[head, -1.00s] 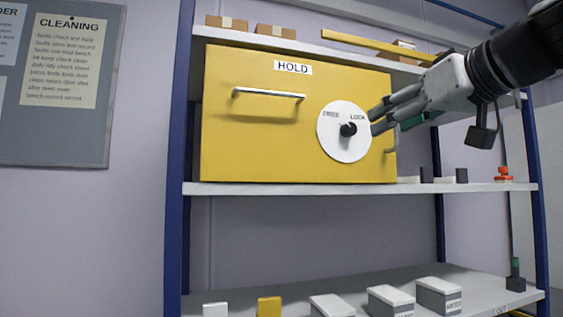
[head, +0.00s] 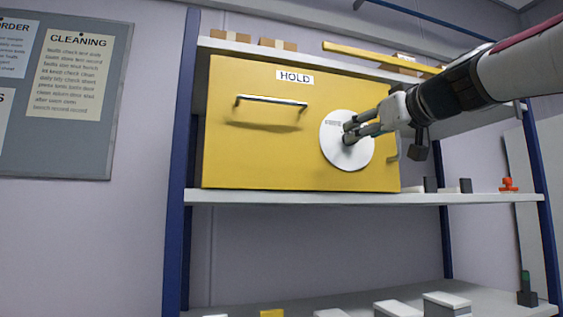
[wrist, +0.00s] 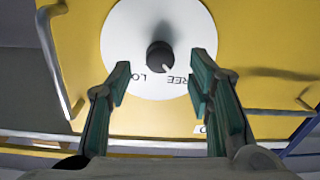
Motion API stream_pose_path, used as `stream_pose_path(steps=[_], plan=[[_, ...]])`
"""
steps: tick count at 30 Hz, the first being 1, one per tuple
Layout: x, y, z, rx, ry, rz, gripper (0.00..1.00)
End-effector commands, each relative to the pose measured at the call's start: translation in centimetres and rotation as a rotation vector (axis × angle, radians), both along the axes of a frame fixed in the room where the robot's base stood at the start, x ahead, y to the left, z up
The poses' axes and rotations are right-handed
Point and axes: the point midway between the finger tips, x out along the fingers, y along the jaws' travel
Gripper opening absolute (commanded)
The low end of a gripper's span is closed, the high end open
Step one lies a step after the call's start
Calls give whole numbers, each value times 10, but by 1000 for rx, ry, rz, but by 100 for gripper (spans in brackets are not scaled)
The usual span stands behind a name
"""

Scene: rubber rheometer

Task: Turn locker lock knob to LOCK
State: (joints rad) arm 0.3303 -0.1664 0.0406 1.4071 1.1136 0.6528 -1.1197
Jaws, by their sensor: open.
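The wrist view shows the dial (wrist: 125,35) upside down, with parts of the words LOCK and FREE. A small pale mark on the knob faces the lettering, towards the FREE side. My gripper (head: 347,133) is in front of the dial. In the wrist view my gripper (wrist: 160,84) is open, its fingers apart on either side, just short of the knob.
A side handle (head: 393,145) sticks out at the locker's right edge, close below my gripper. A yellow bar (head: 380,57) and small boxes lie on the top shelf. Small dark blocks and a red item (head: 508,185) stand right of the locker.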

Motion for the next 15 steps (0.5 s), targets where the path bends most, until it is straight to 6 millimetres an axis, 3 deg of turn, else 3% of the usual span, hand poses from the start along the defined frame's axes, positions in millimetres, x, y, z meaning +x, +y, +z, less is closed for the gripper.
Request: stream_pose_path(steps=[6, 15], plan=[[26, 7, 0, -1, 2, 0, 47], [33, 10, 0, 0, 0, -1, 47]])
